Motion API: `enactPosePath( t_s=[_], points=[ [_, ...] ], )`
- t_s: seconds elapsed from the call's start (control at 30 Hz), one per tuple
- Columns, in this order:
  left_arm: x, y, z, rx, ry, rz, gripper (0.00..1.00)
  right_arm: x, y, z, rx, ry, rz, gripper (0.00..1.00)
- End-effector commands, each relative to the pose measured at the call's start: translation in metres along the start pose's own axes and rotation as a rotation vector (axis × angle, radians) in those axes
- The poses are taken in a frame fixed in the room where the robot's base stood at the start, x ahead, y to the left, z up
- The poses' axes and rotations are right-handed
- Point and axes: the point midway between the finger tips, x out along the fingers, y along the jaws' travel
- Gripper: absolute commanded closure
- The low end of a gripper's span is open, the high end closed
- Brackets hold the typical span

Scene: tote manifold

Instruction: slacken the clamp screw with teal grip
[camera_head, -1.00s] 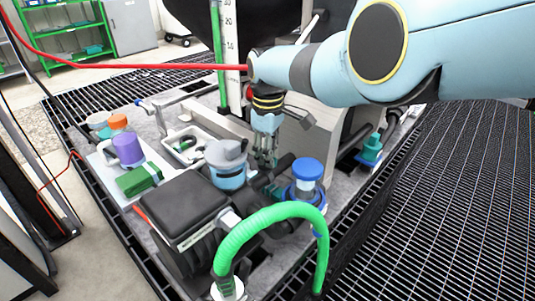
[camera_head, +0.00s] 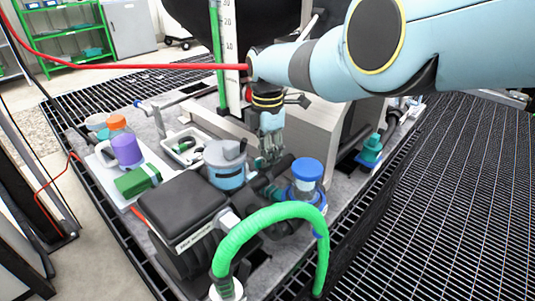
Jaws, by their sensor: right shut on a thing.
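My right arm comes in from the upper right. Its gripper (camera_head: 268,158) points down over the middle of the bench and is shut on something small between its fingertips. The held thing is mostly hidden by the fingers, but it sits among dark pipe fittings with a small teal part (camera_head: 262,186) just below the fingers. I take this teal part for the clamp screw's grip, though it is too small to be sure. Another teal piece (camera_head: 371,148) stands on a blue base farther right, apart from the gripper. My left gripper is not in view.
A blue-capped clear filter (camera_head: 307,175) and a thick green hose (camera_head: 268,214) stand close in front. A grey-lidded blue pot (camera_head: 225,165) is left of the gripper, behind a black box (camera_head: 185,210).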

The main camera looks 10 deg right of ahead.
Motion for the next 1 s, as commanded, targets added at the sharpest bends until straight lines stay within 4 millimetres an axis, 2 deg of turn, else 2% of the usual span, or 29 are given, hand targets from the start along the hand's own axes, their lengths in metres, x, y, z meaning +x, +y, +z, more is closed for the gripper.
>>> enactPosePath(
  t_s=[1.0],
  points=[
    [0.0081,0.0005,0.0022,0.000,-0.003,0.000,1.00,-0.0023,0.0070,-0.0021,-0.959,-0.004,0.005,1.00]
  ],
)
